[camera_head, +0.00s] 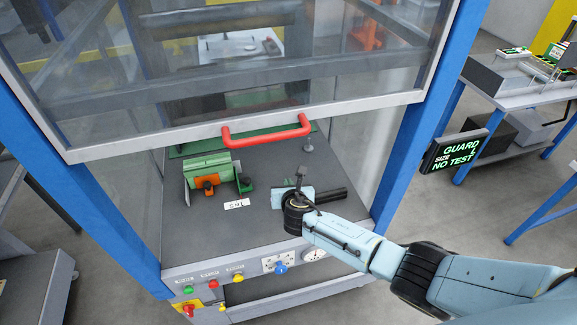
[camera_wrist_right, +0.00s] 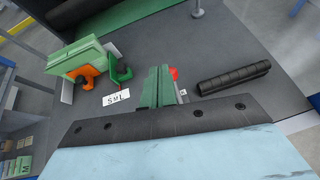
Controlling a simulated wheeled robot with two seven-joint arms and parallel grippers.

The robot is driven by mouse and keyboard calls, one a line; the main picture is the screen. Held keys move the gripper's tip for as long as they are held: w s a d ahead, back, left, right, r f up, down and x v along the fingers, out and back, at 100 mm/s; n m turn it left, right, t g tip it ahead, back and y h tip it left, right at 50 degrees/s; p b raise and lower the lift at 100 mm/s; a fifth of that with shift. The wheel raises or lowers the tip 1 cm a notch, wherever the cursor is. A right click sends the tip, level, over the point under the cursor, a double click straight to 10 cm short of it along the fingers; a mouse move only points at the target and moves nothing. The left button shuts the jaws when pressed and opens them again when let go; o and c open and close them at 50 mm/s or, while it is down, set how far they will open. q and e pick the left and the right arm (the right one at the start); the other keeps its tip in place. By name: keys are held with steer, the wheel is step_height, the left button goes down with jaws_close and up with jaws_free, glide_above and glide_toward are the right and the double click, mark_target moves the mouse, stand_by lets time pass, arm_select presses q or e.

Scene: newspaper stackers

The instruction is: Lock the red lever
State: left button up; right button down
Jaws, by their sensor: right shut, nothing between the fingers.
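My right gripper (camera_head: 302,176) reaches in from the right, over the grey bench top of the machine. In the right wrist view its two green fingers (camera_wrist_right: 158,84) are shut together with nothing between them. A small red part (camera_wrist_right: 173,73) shows just behind the fingertips, mostly hidden by them; it may be the red lever, and I cannot tell whether the fingers touch it. A black ribbed cylinder (camera_wrist_right: 235,78) lies to its right; it also shows in the head view (camera_head: 332,194). My left gripper is in neither view.
A raised clear guard with a red handle (camera_head: 265,131) hangs above the bench. A green block with orange and green clamps (camera_head: 208,168) stands left of my gripper, near an S M L label (camera_head: 237,204). Buttons line the front panel (camera_head: 230,274). A screen reads GUARD, NO TEST (camera_head: 455,155).

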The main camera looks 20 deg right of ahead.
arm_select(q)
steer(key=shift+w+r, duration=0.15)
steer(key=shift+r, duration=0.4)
arm_select(e)
step_height(320, 180, up, 8)
steer(key=s, duration=0.1)
steer(key=shift+a+f, duration=0.2)
steer(key=shift+a, duration=0.25)
steer(key=shift+s, duration=0.1)
